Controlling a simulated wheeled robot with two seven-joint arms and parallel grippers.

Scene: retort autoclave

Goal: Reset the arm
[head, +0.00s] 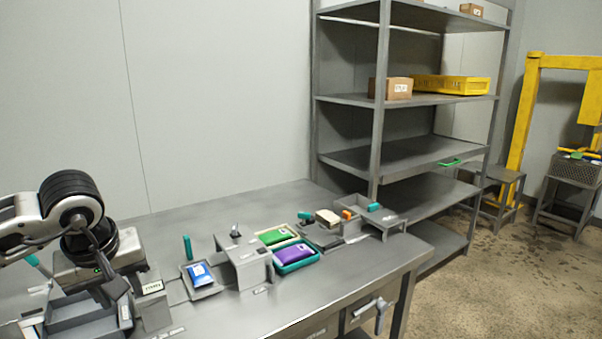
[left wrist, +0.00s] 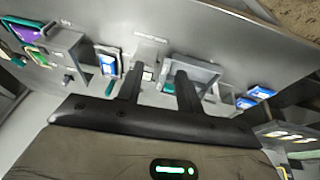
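My left arm comes in from the left in the head view, with its dark gripper (head: 112,280) above the left part of the grey steel table (head: 225,315). In the left wrist view the two fingers of this gripper (left wrist: 158,78) stand apart with nothing between them. The fingers hang over the table near a grey open tray (left wrist: 200,66). My right gripper is in neither view.
On the table are a blue pouch (head: 201,274) on a small tray, a grey stand (head: 244,262), a green pouch (head: 275,237), a purple pouch (head: 294,254) and a grey box (head: 80,320). A steel shelf (head: 345,157) stands behind at right. The table's front middle is bare.

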